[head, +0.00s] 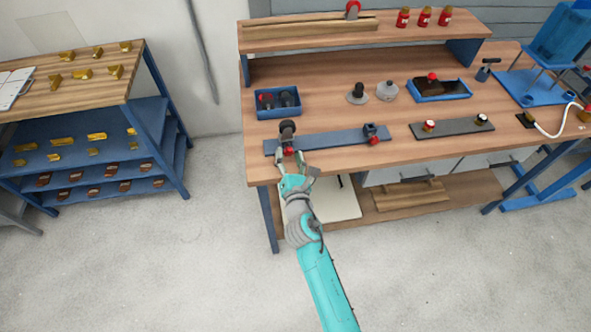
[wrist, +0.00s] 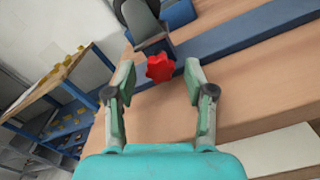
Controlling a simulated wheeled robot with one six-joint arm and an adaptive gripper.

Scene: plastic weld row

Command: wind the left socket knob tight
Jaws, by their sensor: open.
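The left socket knob (wrist: 160,68) is a red, lobed knob on the front of a dark socket (wrist: 141,20). In the head view the knob (head: 289,152) sits at the left end of a blue rail (head: 330,143) on the workbench. A second red knob (head: 374,141) sits below another dark socket at the rail's right end. My gripper (wrist: 160,82) is open, with its fingers on either side of the left knob in the picture. The knob lies at or just beyond the fingertips; I cannot tell whether they touch it. The gripper (head: 294,158) is at the bench's front edge.
A blue bin (head: 278,114) with dark parts stands behind the left socket. A dark strip with two knobs (head: 452,127) lies to the right. A wooden shelf unit (head: 80,88) stands at the left. The floor (head: 150,250) between is clear.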

